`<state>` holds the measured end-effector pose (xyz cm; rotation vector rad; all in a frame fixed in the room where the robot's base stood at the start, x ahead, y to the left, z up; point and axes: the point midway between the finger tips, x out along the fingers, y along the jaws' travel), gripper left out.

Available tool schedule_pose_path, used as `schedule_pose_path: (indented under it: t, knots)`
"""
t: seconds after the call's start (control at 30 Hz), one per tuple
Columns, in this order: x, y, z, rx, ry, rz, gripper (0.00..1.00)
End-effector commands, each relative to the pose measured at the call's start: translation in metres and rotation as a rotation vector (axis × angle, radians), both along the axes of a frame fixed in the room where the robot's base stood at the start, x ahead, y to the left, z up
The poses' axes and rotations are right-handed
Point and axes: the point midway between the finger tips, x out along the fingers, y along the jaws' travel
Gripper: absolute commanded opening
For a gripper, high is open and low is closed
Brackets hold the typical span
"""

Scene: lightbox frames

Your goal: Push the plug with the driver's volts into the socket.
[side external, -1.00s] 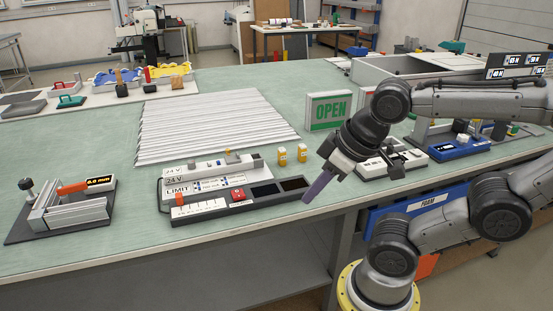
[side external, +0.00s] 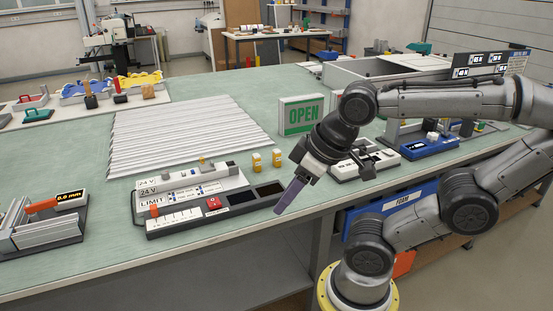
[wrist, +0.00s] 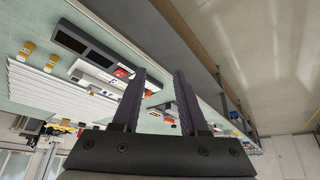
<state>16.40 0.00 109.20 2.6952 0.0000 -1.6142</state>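The driver (side external: 195,191), a low grey and white unit marked 24 V and LIMIT, sits near the bench's front edge. It has a scale, a red button (side external: 214,203) and two dark panels at its right end. Two small yellow pieces, possibly plugs, stand behind it: one on the left (side external: 256,162), one on the right (side external: 277,157). Their voltage markings are not readable, and I cannot make out the socket. My gripper (side external: 280,212), with purple fingers, hangs right of the driver near the bench edge. In the wrist view its fingers (wrist: 160,72) are apart and empty.
A ribbed pale panel (side external: 180,135) lies behind the driver. The OPEN sign (side external: 300,115) stands behind my gripper. A grey device (side external: 365,162) and a blue device (side external: 429,149) are to the right. A slide fixture reading 0.0 mm (side external: 40,222) is at the left.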

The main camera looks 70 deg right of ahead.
Motion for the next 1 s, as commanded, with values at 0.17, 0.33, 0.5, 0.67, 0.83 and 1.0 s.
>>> schedule_pose_path:
  t: [0.17,0.33,0.5,0.67,0.83,1.0]
  knots:
    - [0.000,0.000,0.000,0.000,0.000,0.000,0.65]
    - [0.000,0.000,0.000,0.000,0.000,0.000,0.65]
    - [-0.002,0.000,0.009,-0.008,0.013,0.014,0.65]
    - [0.021,-0.003,0.055,-0.017,-0.005,0.016,0.65]
    - [0.071,-0.024,0.103,-0.024,0.033,-0.051,0.65]
    - [0.128,-0.065,0.133,-0.022,0.091,-0.151,0.65]
